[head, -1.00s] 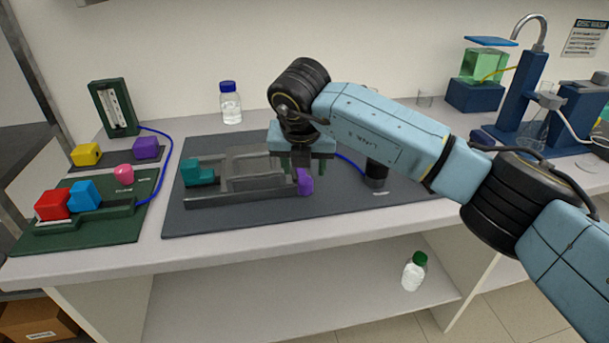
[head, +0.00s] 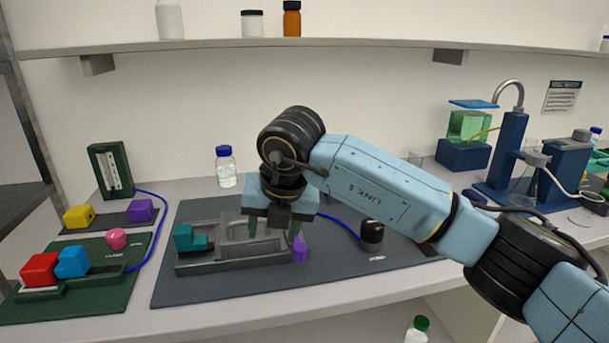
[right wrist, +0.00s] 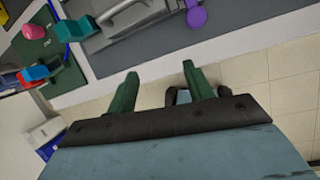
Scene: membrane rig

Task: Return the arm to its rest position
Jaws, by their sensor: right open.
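My right arm comes in from the right in the head view. Its gripper (head: 274,232) hangs above the grey rig frame (head: 240,264) on the dark mat. In the right wrist view the two green fingers (right wrist: 157,88) are spread apart with nothing between them. A purple knob (head: 300,250) sits at the rig's right end, close behind a fingertip in the head view; it also shows in the right wrist view (right wrist: 196,17), clear of the fingers. A teal block (head: 190,240) sits at the rig's left end. My left gripper is out of view.
A green board (head: 100,295) with red, blue and pink pieces lies at left. A black cylinder (head: 371,236) with a blue cable stands right of the rig. A capped bottle (head: 225,168) stands behind. Blue apparatus (head: 510,160) fills the back right. A shelf (head: 330,46) runs above.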

